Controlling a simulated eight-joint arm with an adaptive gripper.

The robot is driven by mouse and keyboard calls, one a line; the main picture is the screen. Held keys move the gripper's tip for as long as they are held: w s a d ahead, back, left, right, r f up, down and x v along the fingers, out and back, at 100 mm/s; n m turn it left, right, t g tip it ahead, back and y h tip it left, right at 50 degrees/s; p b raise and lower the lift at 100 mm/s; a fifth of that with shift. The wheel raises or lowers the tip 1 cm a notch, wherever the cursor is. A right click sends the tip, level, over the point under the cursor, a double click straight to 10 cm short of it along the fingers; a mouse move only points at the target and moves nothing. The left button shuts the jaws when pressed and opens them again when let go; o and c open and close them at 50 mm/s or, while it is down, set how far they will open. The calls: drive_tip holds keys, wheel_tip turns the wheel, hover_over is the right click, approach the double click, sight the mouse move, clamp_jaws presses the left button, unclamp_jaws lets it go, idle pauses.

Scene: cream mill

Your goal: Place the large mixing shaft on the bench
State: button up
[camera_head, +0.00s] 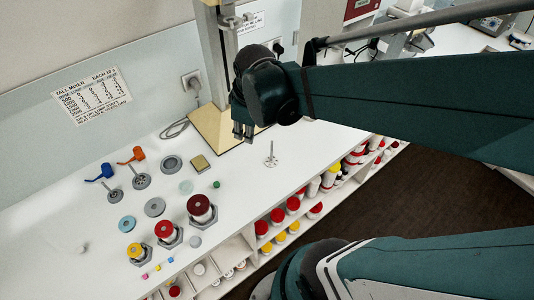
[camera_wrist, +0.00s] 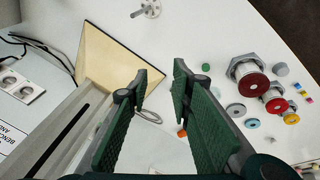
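A thin metal mixing shaft (camera_head: 271,155) stands upright on the white bench (camera_head: 240,185), its bladed foot down, right of the mixer stand's base. Its end also shows at the top of the wrist view (camera_wrist: 150,9). I cannot tell for sure that it is the large one. My gripper (camera_head: 243,132) is above the tan base, in front of the stand's post, up and left of the shaft and apart from it. In the wrist view my gripper (camera_wrist: 160,82) has its two green pads apart, with nothing between them.
The mixer stand's post (camera_head: 216,65) rises from its tan base (camera_head: 208,130). A blue tool (camera_head: 105,172), an orange tool (camera_head: 137,155), discs and red-topped weights (camera_head: 199,208) fill the bench's left. The bench around the shaft is clear. Shelves of jars (camera_head: 292,204) lie below.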

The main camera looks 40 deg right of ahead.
sight(272, 161)
drive_tip(key=d+f+n+g+b, duration=0.1)
drive_tip(key=d+f+n, duration=0.2)
drive_tip(key=d+f, duration=0.2)
drive_tip(key=d+f+n+g+b, duration=0.2)
drive_tip(key=d+f, duration=0.3)
drive_tip(key=f, duration=0.5)
drive_tip(key=shift+n+y, duration=0.4)
drive_tip(key=shift+n, duration=0.3)
drive_tip(key=shift+s+d, duration=0.1)
drive_tip(key=shift+f, duration=1.25)
drive_tip(key=shift+f+b, duration=0.45)
drive_tip(key=shift+f, duration=2.15)
